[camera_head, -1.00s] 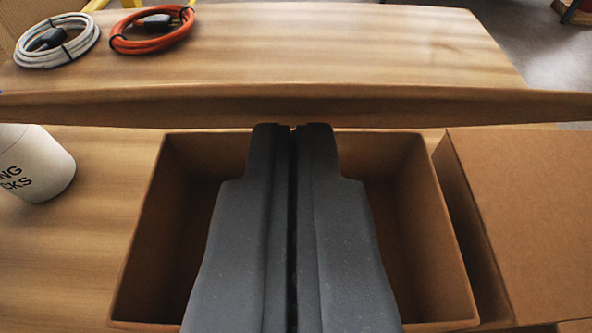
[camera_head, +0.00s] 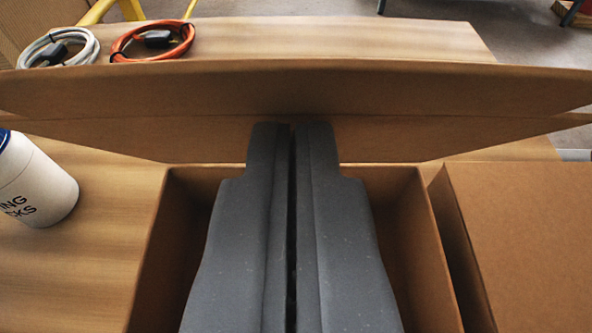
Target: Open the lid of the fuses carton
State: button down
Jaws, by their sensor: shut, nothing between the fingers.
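My gripper (camera_head: 291,128) is shut and empty, with its two grey fingers pressed together and pointing away over the open carton. This brown carton (camera_head: 418,235) stands in the middle, and its inside walls show on both sides of the fingers. No label on it is visible, so I cannot read whether it says fuses. A wide brown lid panel (camera_head: 200,92) is raised at the carton's far side and spans the picture. The fingertips overlap the lower part of the panel; I cannot tell whether they touch it. The fingers hide the middle of the carton.
A second brown carton (camera_head: 525,235) with a closed top stands close on the right. A white container (camera_head: 35,185) with dark lettering stands on the left of the wooden table (camera_head: 75,270). A grey cable coil (camera_head: 85,45) and an orange cable coil (camera_head: 183,45) lie beyond the panel.

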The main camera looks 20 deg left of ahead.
aim_at(293, 87)
dwell(0.3)
jog(key=shift+w+a+r+p, duration=0.2)
jog(key=shift+w+r, duration=0.25)
jog(key=shift+w, duration=0.15)
jog(key=shift+w+a+r+p, duration=0.15)
jog(key=shift+w+r, duration=0.25)
jog(key=shift+w, duration=0.15)
jog(key=shift+w+a+r+p, duration=0.2)
jog(key=shift+w+r, duration=0.1)
jog(key=shift+w, duration=0.4)
jog(key=shift+w+a+r+p, duration=0.1)
jog(key=shift+w+a+r, duration=0.15)
jog(key=shift+w, duration=0.5)
jog(key=shift+w+a+r+p, duration=0.15)
jog(key=shift+w+a+r, duration=0.05)
jog(key=shift+w, duration=0.45)
jog(key=shift+w+a+r+p, duration=0.15)
jog(key=shift+w, duration=0.5)
